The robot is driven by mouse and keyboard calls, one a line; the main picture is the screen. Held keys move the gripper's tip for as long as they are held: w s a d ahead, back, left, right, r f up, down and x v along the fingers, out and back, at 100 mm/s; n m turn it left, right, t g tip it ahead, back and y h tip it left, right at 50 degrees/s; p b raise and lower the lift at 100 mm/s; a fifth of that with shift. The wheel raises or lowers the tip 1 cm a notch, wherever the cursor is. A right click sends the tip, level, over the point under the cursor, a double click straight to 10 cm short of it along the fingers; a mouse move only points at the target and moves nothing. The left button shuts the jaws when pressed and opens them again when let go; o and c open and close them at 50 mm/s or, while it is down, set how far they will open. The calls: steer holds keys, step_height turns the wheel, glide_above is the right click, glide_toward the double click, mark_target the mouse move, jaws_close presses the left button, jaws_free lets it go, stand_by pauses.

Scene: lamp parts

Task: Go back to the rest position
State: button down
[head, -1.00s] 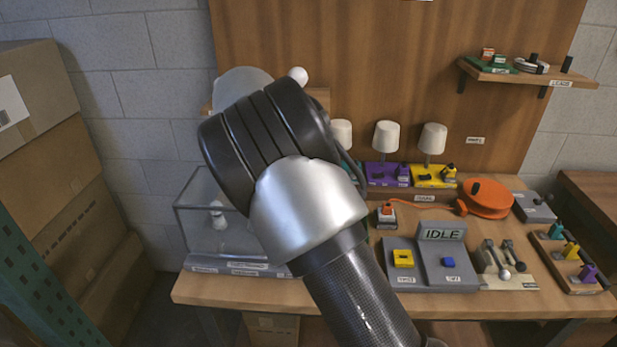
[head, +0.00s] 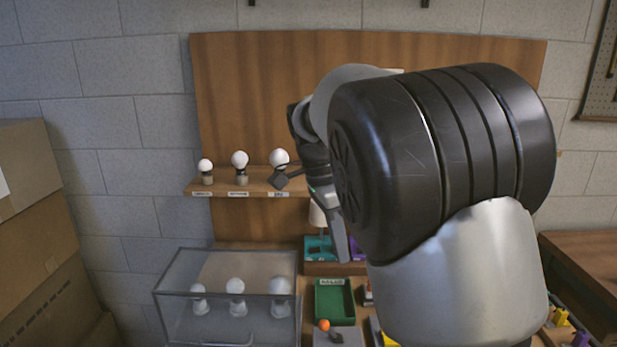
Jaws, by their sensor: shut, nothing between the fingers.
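My gripper (head: 341,246) shows in the head view, small and partly hidden behind my own large black and silver arm link. It is shut and empty and points down in front of the wooden back panel (head: 240,90). It is just right of the shelf (head: 215,191) with the white bulbs and above the teal tray (head: 318,249). A small dark part on the wrist side overlaps the shelf near the rightmost bulb (head: 279,158); I cannot tell whether they touch.
A clear case (head: 172,308) with three white bulbs stands at lower left. A green tray (head: 334,300) and a grey block with an orange knob (head: 324,326) are at lower middle. Cardboard boxes (head: 30,230) stand at far left. My arm hides much of the bench's right side.

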steer(key=s+d+r+n+t+y+p, duration=0.1)
steer(key=s+d+r+n+y, duration=0.1)
steer(key=s+d+r+n, duration=0.3)
steer(key=s+d+r+n+t+y+p, duration=0.1)
steer(key=s+d+r+n+t, duration=0.15)
steer(key=s, duration=0.55)
steer(key=s+f+n+t+p, duration=0.1)
steer(key=s+f+n+t, duration=0.1)
steer(key=s+n, duration=0.5)
steer(key=shift+s+d, duration=0.4)
steer(key=shift+s, duration=0.85)
steer(key=shift+f+t, duration=0.1)
steer(key=shift+t, duration=0.15)
